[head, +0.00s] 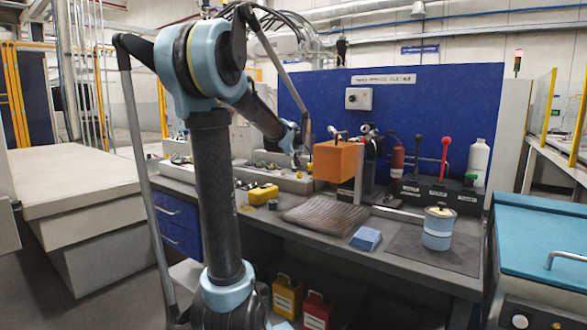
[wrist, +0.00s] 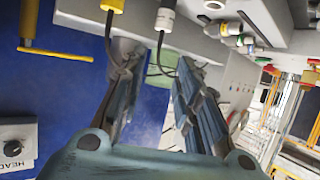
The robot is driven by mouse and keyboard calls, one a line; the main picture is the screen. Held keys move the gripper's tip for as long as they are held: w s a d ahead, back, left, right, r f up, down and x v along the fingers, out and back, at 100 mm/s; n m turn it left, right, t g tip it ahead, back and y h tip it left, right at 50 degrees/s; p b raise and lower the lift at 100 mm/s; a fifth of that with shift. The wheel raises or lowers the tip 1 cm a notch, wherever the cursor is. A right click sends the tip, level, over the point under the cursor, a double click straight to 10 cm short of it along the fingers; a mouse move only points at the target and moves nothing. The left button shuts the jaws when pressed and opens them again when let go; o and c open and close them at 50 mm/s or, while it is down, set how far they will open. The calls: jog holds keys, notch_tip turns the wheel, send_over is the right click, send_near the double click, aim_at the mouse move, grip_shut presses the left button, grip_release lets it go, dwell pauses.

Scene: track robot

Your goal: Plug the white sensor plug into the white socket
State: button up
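My gripper (wrist: 157,62) is open in the wrist view, its two fingers apart with nothing clearly held between them. A white plug with a dark end (wrist: 165,17) is at the top, beyond the fingertips, with a thin dark cable hanging down between the fingers. Several white and green connectors (wrist: 229,30) stick out of a pale grey surface at upper right. I cannot tell which of them is the white socket. In the head view my arm reaches to the bench's back, and the gripper is mostly hidden there; plug and socket are too small to tell.
A yellow plug (wrist: 114,5) with a cable is left of the white one. In the head view an orange box (head: 337,161) stands close right of my gripper, before a blue panel (head: 440,95). A mat (head: 325,216), blue block (head: 366,239) and canister (head: 437,231) lie nearer.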

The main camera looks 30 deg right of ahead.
jog(key=shift+x, duration=5.7)
grip_shut()
jog(key=shift+r, duration=0.1)
